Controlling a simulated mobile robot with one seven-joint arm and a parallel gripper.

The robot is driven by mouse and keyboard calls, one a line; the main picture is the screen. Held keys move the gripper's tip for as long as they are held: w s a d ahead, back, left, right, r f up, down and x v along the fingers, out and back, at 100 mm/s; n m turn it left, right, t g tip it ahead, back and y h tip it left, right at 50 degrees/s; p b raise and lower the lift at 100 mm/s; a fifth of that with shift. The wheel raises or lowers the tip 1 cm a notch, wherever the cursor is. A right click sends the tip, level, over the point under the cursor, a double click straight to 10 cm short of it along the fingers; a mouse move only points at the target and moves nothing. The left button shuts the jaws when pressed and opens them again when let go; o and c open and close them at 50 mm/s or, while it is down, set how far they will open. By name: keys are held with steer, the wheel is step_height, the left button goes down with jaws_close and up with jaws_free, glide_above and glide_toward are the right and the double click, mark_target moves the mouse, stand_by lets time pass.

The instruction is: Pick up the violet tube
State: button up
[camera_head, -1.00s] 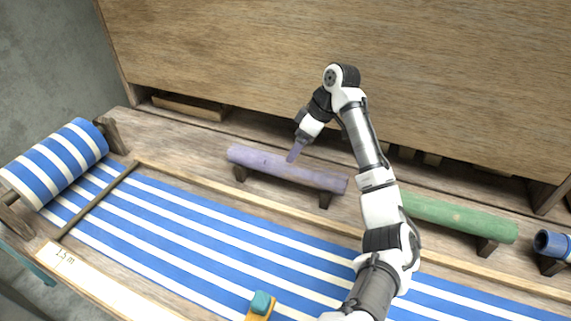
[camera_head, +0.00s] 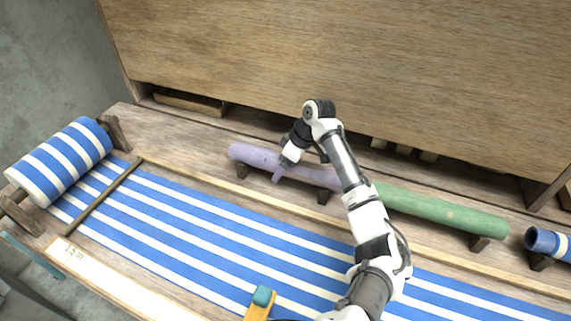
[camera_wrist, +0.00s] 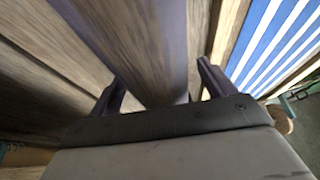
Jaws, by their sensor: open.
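The violet tube (camera_head: 254,155) lies on two dark wooden rests on the loom's ledge, behind the striped cloth. My gripper (camera_head: 277,177) is at the tube's middle, coming down from above, and hides part of it. In the wrist view the tube (camera_wrist: 145,45) runs up the picture between the two open fingers of my gripper (camera_wrist: 158,85). One finger is on each side of the tube. I cannot tell whether either finger touches it.
A green tube (camera_head: 445,213) lies on rests to the right, partly behind my arm. Blue-and-white striped cloth (camera_head: 190,218) covers the loom's front. A tall wooden panel (camera_head: 400,80) stands behind the ledge.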

steer(key=c, duration=1.2)
steer(key=shift+c, duration=0.5)
steer(key=shift+r, duration=0.15)
